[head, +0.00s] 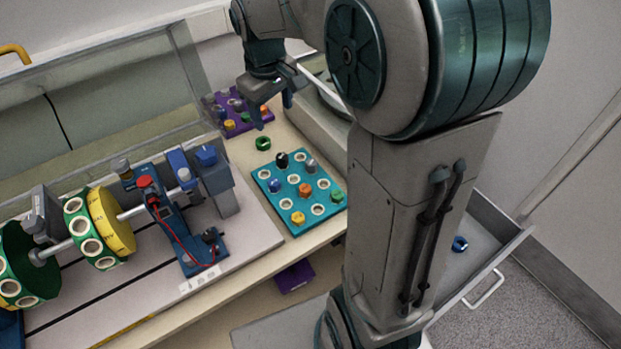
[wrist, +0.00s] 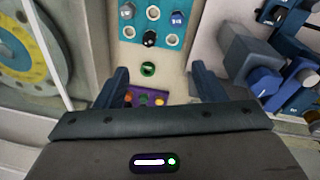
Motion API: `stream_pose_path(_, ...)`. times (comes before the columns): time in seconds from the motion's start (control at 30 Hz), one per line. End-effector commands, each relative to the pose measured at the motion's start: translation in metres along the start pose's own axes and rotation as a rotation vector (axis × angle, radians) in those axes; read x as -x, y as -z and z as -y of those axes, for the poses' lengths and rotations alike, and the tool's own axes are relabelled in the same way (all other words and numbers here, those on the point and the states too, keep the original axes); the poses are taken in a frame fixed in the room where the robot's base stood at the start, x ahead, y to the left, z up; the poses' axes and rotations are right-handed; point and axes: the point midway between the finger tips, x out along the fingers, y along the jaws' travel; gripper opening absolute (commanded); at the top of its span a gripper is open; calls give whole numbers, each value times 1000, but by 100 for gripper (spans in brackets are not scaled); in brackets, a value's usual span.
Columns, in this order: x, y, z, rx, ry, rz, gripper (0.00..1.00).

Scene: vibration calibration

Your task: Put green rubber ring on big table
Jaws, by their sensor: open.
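The green rubber ring (head: 263,143) lies on the pale table (head: 240,153), between the purple tray and the teal tray. It also shows in the wrist view (wrist: 148,69), near the middle between my fingers. My gripper (head: 270,113) is open and empty, raised above the table near the ring. In the wrist view my two fingers (wrist: 159,85) are spread wide, with the ring beyond them and not touched.
A teal tray (head: 271,204) with colored knobs stands in front of the ring. A purple tray (head: 241,127) with knobs stands behind it. The rotor rig (head: 105,222) with a clear guard is on the left. An open drawer (head: 480,262) holds a blue ring (head: 460,244).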

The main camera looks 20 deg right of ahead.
Motion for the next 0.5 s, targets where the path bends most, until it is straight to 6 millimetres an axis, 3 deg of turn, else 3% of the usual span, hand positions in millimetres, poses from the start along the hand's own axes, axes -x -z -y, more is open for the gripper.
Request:
stream_pose_path(0.2,21,-76,31,-177,-8,-56,63)
stream_pose_path(0.4,20,-138,58,-328,9,-105,63)
stream_pose_path(0.5,15,-159,68,-384,21,-122,63)
